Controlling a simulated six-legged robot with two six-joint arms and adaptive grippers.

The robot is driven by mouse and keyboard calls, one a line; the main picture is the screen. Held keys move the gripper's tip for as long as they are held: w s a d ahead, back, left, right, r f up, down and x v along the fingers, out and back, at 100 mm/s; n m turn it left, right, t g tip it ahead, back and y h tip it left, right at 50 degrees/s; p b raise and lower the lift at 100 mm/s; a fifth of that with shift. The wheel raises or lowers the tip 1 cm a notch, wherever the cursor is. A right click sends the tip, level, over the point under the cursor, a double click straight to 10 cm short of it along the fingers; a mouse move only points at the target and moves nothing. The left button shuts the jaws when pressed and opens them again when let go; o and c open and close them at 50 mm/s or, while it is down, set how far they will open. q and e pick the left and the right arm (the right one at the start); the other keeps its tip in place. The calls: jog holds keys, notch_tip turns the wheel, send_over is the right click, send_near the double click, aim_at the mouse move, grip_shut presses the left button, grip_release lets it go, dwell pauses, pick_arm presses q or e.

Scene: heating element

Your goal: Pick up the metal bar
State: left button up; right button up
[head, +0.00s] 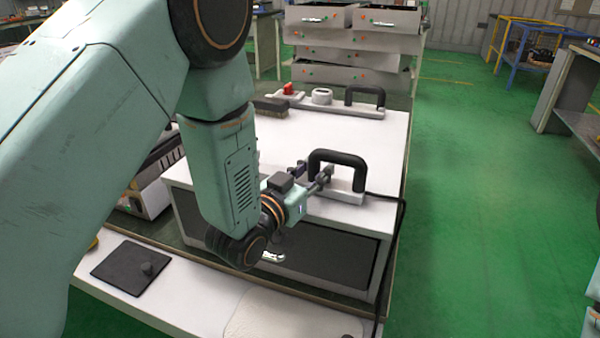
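My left gripper (312,171) reaches in from the left over the front right part of a white bench-top unit (345,118). Its two dark fingertips are apart, and I see nothing between them. They are close to the left side of a black arched handle (338,157) that stands on a pale base at the unit's front right corner. I cannot tell whether they touch it. I cannot make out a metal bar for sure; my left arm hides part of the unit's top.
A second black handle (365,92), a red button (288,88) and a white round part (322,96) are at the unit's back. A black plate (130,272) lies on the lower white surface at front left. Green floor (470,200) is clear on the right.

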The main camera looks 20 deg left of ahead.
pick_arm(q)
jog(key=shift+s, duration=0.1)
jog(key=c, duration=0.3)
grip_shut()
notch_tip(320, 180, up, 10)
jog(key=p, duration=0.3)
